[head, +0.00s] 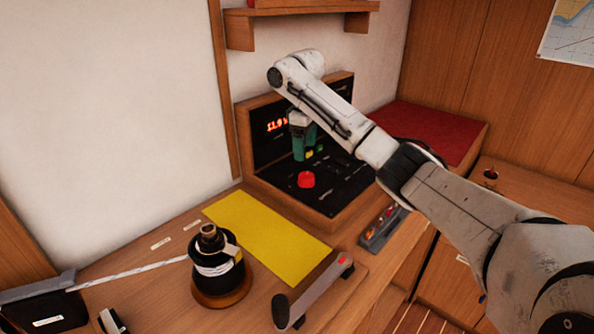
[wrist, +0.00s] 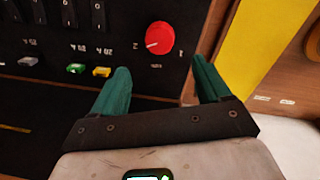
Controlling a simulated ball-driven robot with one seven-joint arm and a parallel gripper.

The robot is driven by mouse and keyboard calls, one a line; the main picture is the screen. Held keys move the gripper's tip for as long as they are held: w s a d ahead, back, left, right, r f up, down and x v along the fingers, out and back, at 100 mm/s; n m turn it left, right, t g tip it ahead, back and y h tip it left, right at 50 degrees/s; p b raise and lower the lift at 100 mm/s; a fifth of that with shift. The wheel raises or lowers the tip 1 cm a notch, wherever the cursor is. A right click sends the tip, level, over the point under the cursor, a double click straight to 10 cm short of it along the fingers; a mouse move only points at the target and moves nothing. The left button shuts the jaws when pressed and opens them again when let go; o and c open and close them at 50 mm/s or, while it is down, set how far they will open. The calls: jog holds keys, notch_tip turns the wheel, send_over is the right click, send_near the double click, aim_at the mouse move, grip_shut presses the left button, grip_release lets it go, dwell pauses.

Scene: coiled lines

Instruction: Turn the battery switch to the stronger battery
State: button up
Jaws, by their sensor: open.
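The red round battery switch (head: 306,180) sits on the black panel (head: 275,170) in the head view. In the wrist view the same red knob (wrist: 160,37) has a pale mark toward its lower left, with a "2" to its left, a "1" to its right and a small label below. My gripper (head: 302,155), with green fingers, is over the panel behind the knob in the head view. In the wrist view my gripper (wrist: 160,72) is open and empty, fingers apart, clear of the knob. A red lit display (head: 277,125) is partly hidden by my gripper; its digits are not clearly readable.
A yellow sheet (head: 268,238), a winch with coiled line (head: 218,265) and a handle (head: 312,292) are on the wooden counter. A shelf (head: 300,20) hangs above the panel.

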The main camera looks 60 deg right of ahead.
aim_at(306, 175)
jog(key=f, duration=1)
jog(key=shift+d, duration=0.25)
jog(key=shift+r+p, duration=0.1)
jog(key=shift+p, duration=0.2)
jog(key=c, duration=1)
